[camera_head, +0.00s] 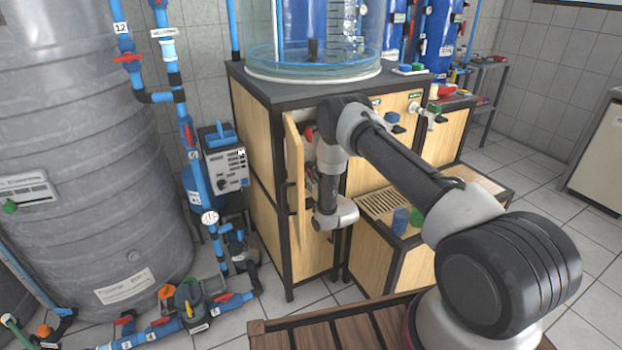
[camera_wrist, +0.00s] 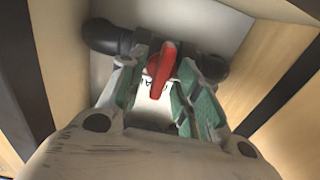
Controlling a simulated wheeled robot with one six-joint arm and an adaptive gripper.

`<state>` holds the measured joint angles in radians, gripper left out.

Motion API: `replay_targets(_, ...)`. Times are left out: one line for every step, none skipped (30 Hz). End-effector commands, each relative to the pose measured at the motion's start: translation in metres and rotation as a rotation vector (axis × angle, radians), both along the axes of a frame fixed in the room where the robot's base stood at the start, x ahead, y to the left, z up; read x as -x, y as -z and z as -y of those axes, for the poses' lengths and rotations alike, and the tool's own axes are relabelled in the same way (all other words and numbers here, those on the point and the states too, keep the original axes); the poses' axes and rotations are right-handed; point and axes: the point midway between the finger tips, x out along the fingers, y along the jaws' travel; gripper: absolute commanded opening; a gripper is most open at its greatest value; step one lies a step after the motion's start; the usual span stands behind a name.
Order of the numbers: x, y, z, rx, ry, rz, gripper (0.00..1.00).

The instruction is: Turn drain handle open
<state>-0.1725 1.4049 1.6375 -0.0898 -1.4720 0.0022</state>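A red valve handle (camera_wrist: 162,68) sits on a dark pipe (camera_wrist: 108,37) inside the cabinet, in the upper middle of the wrist view. My gripper (camera_wrist: 157,75) is open, with its two green-padded fingers on either side of the handle. Gaps show between the handle and both fingers. In the head view my arm reaches down to the open cabinet (camera_head: 262,150), and my gripper's fingers are hard to make out there. Red parts show inside the cabinet in the head view, but I cannot tell which is this handle.
The narrow cabinet door (camera_head: 295,190) stands open beside my wrist. A clear cylindrical tank (camera_head: 315,60) is on top of the cabinet. A large grey tank (camera_head: 95,190) and blue pipes stand at left. The wooden cabinet walls close in on both sides in the wrist view.

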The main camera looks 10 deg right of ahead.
Motion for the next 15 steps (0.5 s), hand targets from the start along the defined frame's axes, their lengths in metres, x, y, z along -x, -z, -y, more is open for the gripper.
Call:
replay_targets(0.0001,0.0000,0.0000,0.000,0.000,0.000,0.33)
replay_targets(0.0001,0.0000,0.0000,0.000,0.000,0.000,0.33)
replay_targets(0.0002,0.0000,0.0001,0.000,0.000,0.000,0.26)
replay_targets(0.0002,0.0000,0.0001,0.000,0.000,0.000,0.20)
replay_targets(0.0002,0.0000,0.0001,0.000,0.000,0.000,0.15)
replay_targets(0.0003,0.0000,0.0001,0.000,0.000,0.000,0.08)
replay_targets(0.0003,-0.0001,0.0002,0.000,0.000,0.000,0.02)
replay_targets(0.0003,0.0000,0.0001,0.000,0.000,0.000,0.00)
replay_targets(0.0003,-0.0001,0.0001,0.000,0.000,0.000,0.00)
replay_targets(0.0003,-0.0001,0.0001,0.000,0.000,0.000,0.00)
replay_targets(0.0003,-0.0001,0.0001,0.000,0.000,0.000,0.00)
replay_targets(0.0004,-0.0001,0.0001,0.000,0.000,0.000,0.00)
replay_targets(0.0004,-0.0001,0.0001,0.001,0.000,0.000,0.00)
replay_targets(0.0004,-0.0001,0.0001,0.002,0.000,0.001,0.00)
replay_targets(0.0004,-0.0001,0.0001,0.005,0.000,0.001,0.00)
